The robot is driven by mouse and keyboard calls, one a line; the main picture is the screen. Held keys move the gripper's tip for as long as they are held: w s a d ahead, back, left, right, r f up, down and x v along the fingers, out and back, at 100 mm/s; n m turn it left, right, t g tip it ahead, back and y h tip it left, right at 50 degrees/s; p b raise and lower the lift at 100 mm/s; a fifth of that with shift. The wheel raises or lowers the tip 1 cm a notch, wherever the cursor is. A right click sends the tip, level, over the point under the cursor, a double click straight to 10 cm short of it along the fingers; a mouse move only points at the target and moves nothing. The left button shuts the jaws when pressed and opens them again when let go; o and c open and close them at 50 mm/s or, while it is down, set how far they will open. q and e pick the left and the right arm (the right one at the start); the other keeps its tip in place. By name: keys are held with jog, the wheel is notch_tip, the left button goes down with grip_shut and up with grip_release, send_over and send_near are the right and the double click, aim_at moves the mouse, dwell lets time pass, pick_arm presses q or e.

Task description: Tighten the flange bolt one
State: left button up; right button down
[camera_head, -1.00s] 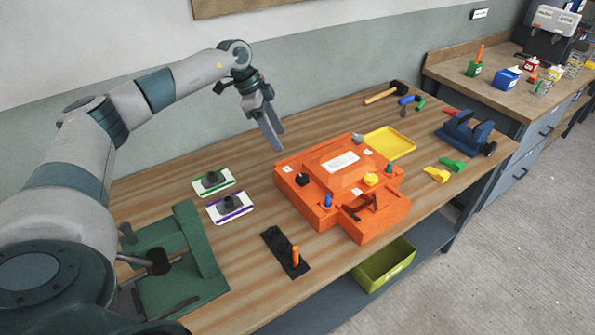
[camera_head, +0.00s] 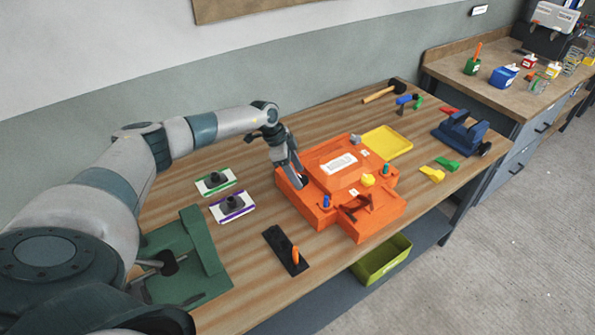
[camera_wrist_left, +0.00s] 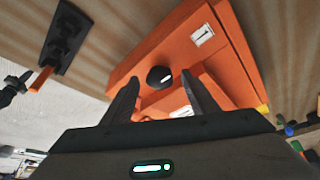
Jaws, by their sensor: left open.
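The orange mould (camera_head: 325,215) sits on the wooden bench. A black bolt knob (camera_wrist_left: 160,77) stands on its flange, beside a white label marked 1 (camera_wrist_left: 203,36) in the left wrist view. My left gripper (camera_head: 298,182) is over the mould's left corner in the head view and largely hides the knob there. In the left wrist view the open left gripper (camera_wrist_left: 160,88) has one finger on each side of the knob in the picture. I cannot tell whether the fingers touch it. My right gripper is not in view.
Blue (camera_head: 326,202), yellow (camera_head: 368,180) and teal (camera_head: 387,169) knobs stand on the mould. A yellow tray (camera_head: 387,142) lies behind it. A black plate with an orange handle (camera_head: 295,255) lies in front. A blue vise (camera_head: 462,133) stands at right.

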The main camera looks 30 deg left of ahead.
pick_arm(q)
jog(key=shift+d+f, duration=0.15)
jog(key=shift+f, duration=0.1)
jog(key=shift+c, duration=0.4)
jog(key=c, duration=1)
jog(key=shift+w, duration=0.1)
